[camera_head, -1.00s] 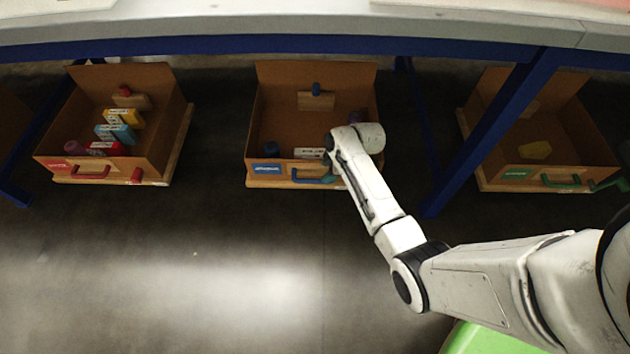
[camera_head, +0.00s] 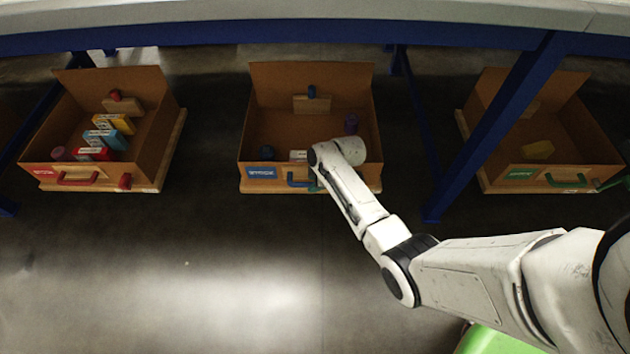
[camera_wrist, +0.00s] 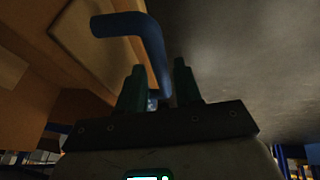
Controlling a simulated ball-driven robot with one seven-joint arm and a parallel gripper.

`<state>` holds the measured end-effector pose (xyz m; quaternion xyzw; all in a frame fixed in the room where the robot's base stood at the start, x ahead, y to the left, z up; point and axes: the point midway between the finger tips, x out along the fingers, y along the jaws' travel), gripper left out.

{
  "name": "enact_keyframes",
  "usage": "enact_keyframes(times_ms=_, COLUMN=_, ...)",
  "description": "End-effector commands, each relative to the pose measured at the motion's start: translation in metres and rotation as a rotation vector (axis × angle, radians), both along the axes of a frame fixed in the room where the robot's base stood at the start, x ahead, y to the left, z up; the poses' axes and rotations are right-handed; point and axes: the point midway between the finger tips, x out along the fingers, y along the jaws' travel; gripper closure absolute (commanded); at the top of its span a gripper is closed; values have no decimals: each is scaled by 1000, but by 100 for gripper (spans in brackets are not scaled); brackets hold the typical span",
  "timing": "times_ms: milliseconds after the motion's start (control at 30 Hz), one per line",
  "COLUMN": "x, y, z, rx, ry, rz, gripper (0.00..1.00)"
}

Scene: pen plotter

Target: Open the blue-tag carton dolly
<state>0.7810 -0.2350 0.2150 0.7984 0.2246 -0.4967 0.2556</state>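The blue-tag carton dolly (camera_head: 276,187) stands on the floor under the bench, in the middle of the head view. It is a brown carton with a blue tag (camera_head: 270,173) and a blue handle (camera_head: 297,180) on its front face. The handle also shows large in the wrist view (camera_wrist: 142,28). My gripper (camera_wrist: 160,80) has two dark green fingers apart, one on each side of the handle's bar. I cannot tell whether they press on it. In the head view my arm hides the carton's front right part and most of my gripper.
A red-tag carton (camera_head: 160,140) holding several coloured blocks stands at the left. A green-tag carton (camera_head: 590,135) stands at the right. A blue bench leg (camera_head: 490,130) slants between the middle and right cartons. The floor in front is clear.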

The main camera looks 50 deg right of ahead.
Motion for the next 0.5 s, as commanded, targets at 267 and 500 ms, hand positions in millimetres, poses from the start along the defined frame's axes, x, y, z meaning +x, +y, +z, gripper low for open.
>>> enact_keyframes(times_ms=267, x=0, y=0, z=0, rx=0, ry=0, rz=0, gripper=93)
enact_keyframes(times_ms=500, x=0, y=0, z=0, rx=0, ry=0, rz=0, gripper=100)
